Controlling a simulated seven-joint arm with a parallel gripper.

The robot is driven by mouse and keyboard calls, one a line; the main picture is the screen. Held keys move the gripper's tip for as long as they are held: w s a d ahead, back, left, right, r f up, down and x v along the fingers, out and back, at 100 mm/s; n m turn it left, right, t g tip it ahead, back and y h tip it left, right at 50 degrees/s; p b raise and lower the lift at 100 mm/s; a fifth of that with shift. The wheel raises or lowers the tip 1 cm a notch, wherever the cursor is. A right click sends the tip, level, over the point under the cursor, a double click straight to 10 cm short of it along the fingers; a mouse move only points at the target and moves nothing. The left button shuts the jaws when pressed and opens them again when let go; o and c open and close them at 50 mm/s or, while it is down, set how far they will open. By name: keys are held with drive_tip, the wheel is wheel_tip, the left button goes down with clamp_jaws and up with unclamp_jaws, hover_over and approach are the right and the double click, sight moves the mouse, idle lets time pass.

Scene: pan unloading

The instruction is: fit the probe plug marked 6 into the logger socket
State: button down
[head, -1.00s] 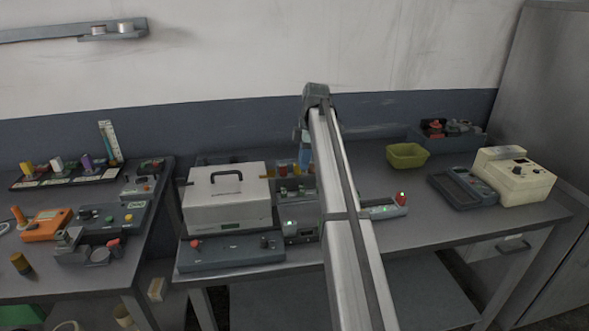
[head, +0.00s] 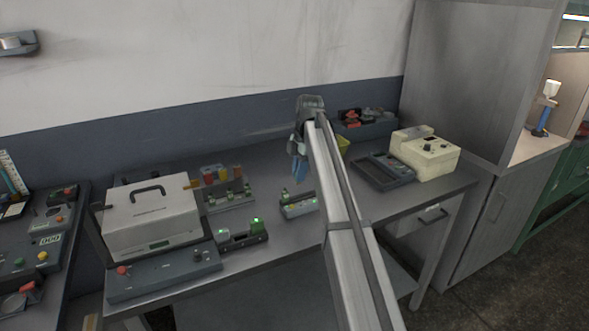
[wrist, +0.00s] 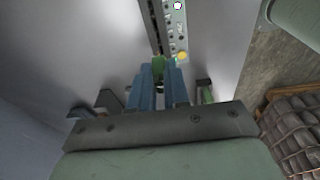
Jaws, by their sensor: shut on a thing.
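My gripper (head: 299,172) points down above the middle bench, right of the capped rack. In the wrist view its blue fingers (wrist: 160,88) are shut on a small green plug (wrist: 158,66); its number is not readable. In the wrist view a grey strip (wrist: 172,28) with a row of marks lies beyond the fingertips, with a yellow spot near it. In the head view a small dark block with green tops (head: 298,207) sits below the gripper. Which unit is the logger and where its socket lies I cannot tell.
A white case (head: 152,225) stands at left, beside a rack with red and orange caps (head: 222,175). A dark block with green lights (head: 243,238) is near the front edge. A cream instrument (head: 425,155) and a dark meter (head: 384,171) stand at right.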

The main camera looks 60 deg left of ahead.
drive_tip(key=shift+f, duration=0.1)
drive_tip(key=shift+f, duration=0.15)
drive_tip(key=shift+f, duration=1.9)
drive_tip(key=shift+f, duration=0.9)
idle(0.4)
drive_tip(key=c, duration=1)
unclamp_jaws()
drive_tip(key=r, duration=0.4)
drive_tip(key=w+r, duration=0.1)
drive_tip(key=r, duration=0.4)
drive_tip(key=w+r, duration=0.1)
drive_tip(key=r, duration=0.3)
drive_tip(key=shift+r, duration=0.4)
drive_tip(key=shift+w, duration=0.1)
